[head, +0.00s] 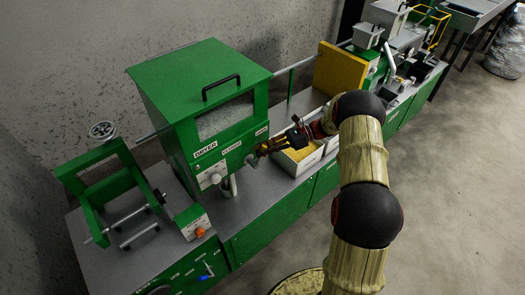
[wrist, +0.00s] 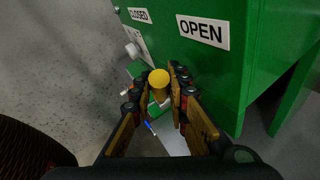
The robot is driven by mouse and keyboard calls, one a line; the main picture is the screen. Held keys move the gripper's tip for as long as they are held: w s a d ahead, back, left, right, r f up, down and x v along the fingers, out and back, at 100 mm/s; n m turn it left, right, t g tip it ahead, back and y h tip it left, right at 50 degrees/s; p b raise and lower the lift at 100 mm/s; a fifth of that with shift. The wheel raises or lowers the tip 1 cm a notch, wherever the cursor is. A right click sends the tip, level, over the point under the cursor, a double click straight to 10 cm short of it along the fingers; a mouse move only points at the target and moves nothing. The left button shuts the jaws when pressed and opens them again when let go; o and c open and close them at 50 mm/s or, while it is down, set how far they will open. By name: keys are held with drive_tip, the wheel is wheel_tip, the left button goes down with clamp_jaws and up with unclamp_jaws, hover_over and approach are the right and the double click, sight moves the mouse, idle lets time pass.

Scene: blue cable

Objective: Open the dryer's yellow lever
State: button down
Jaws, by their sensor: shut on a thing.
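The green dryer (head: 200,105) stands on the grey bench in the head view, with a black handle on top and a front window. Its front also fills the upper right of the wrist view (wrist: 250,70). The yellow lever (wrist: 159,78) shows as a round yellow end between my fingertips, below the OPEN label (wrist: 203,31) and right of the CLOSED label (wrist: 139,14). My gripper (head: 259,151) is at the dryer's lower right front and is shut on the lever. In the head view my fingers mostly hide the lever.
An open white box with yellow contents (head: 300,154) stands right of the dryer, close under my arm. A yellow panel (head: 340,70) rises behind it. A green frame (head: 100,185) and a small control box with an orange knob (head: 193,222) are at left.

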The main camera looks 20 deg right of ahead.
drive_tip(key=c, duration=2)
unclamp_jaws()
drive_tip(key=shift+d, duration=0.1)
drive_tip(key=v, duration=1.2)
drive_tip(key=shift+f, duration=0.1)
